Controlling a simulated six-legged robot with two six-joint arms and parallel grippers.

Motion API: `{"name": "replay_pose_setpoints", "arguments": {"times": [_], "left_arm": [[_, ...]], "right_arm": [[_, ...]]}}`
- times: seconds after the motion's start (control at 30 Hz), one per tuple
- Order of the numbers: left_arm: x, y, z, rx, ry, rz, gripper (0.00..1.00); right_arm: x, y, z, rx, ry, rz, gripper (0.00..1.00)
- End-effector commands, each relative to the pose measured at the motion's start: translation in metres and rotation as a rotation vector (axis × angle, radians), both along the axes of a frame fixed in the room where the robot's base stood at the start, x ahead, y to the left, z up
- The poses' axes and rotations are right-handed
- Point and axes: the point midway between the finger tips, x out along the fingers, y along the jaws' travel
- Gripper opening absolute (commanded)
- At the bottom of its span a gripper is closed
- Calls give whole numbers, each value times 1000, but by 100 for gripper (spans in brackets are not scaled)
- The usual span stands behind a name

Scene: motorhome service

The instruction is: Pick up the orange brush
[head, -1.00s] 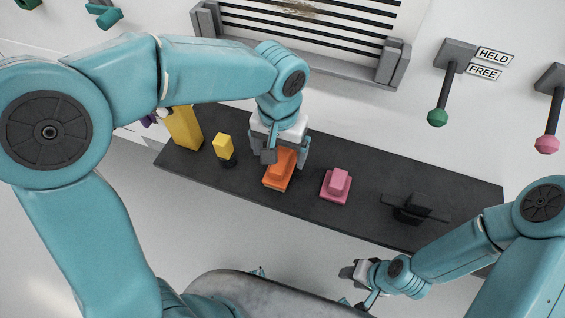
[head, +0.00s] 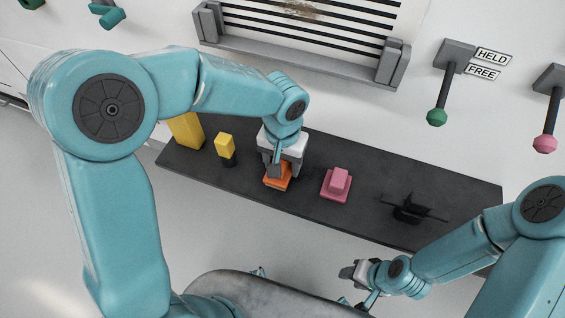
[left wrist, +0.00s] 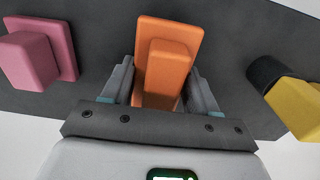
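The orange brush (head: 276,181) lies on the dark shelf (head: 460,213), partly hidden by my left gripper (head: 283,172). In the left wrist view the orange brush (left wrist: 167,62) shows a flat base with a raised block handle. My left gripper (left wrist: 160,88) is open, with one finger on each side of the handle and a visible gap to it. My right gripper (head: 350,287) is off the front edge of the shelf at the lower right, apparently open and empty.
A pink brush (head: 336,184) lies right of the orange one, and a black-and-yellow object (head: 225,148) stands to its left. A yellow block (head: 186,131) is at the shelf's left end. A black fixture (head: 408,208) is farther right. A louvred vent (head: 310,30) is behind.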

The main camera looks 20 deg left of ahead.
Motion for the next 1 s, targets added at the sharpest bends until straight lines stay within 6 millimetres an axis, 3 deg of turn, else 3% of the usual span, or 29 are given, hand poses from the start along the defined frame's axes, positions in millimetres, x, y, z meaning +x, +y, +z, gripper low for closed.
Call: {"name": "replay_pose_setpoints", "arguments": {"times": [0.33,0.53,0.67,1.0], "left_arm": [[0,0,1,0,1,0,26],[1,0,19,0,-4,0,26],[1,0,47,-1,-7,0,26],[0,0,151,-2,-4,0,26]], "right_arm": [[0,0,0,0,0,0,43],[0,0,1,0,0,0,43],[0,0,3,0,0,0,43],[0,0,11,0,0,0,43]]}}
